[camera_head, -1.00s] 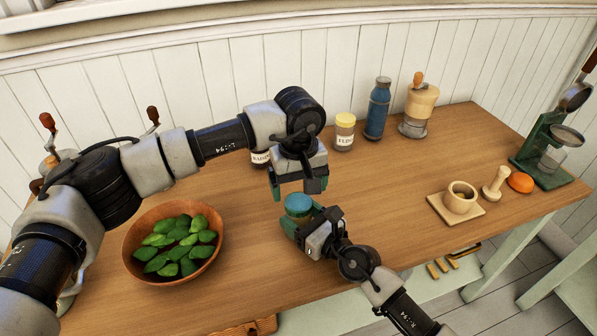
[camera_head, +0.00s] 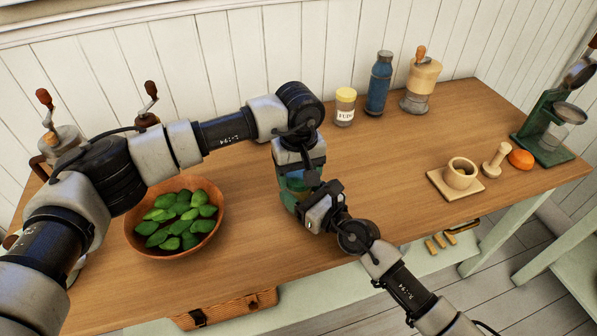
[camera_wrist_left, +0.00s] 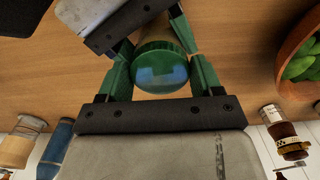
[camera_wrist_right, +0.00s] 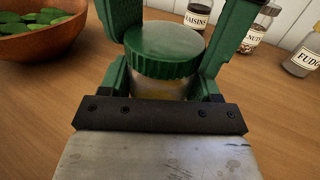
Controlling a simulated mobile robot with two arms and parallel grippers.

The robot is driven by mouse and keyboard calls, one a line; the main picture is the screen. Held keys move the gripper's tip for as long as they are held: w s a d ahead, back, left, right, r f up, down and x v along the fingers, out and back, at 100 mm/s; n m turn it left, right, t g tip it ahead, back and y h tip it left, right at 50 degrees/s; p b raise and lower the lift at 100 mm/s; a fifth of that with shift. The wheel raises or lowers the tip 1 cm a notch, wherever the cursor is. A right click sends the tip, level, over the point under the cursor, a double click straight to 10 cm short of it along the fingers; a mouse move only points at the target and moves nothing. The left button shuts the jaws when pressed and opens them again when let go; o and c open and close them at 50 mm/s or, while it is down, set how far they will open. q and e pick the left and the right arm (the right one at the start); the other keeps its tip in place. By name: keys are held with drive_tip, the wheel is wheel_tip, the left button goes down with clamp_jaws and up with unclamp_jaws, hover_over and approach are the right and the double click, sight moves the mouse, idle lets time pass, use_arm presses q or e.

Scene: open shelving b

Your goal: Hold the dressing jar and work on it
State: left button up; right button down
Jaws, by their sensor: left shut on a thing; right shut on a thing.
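The dressing jar (camera_wrist_right: 160,89) stands upright on the table between my two grippers, with a ribbed green lid (camera_wrist_right: 165,52). In the head view, the grippers mostly hide it. My right gripper (camera_head: 299,197) comes in from the front and is shut on the jar's glass body. My left gripper (camera_head: 297,172) comes from above and is shut on the lid. In the left wrist view, the lid (camera_wrist_left: 161,78) sits between the left fingers, with its top shining blue.
A wooden bowl of green leaves (camera_head: 139,246) stands left. A fudge jar (camera_head: 345,107), blue bottle (camera_head: 379,84) and grinder (camera_head: 420,87) stand behind. The table's middle right is clear.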

use_arm(q)
drive_tip(key=n, duration=0.8)
drive_tip(key=shift+n, duration=0.3)
drive_tip(key=n, duration=0.8)
drive_tip(key=shift+r+n, duration=0.1)
drive_tip(key=shift+n, duration=0.3)
drive_tip(key=n, duration=0.4)
drive_tip(key=shift+n, duration=0.3)
drive_tip(key=n, duration=0.8)
drive_tip(key=shift+n, duration=0.3)
drive_tip(key=n, duration=0.5)
drive_tip(key=shift+r, duration=0.2)
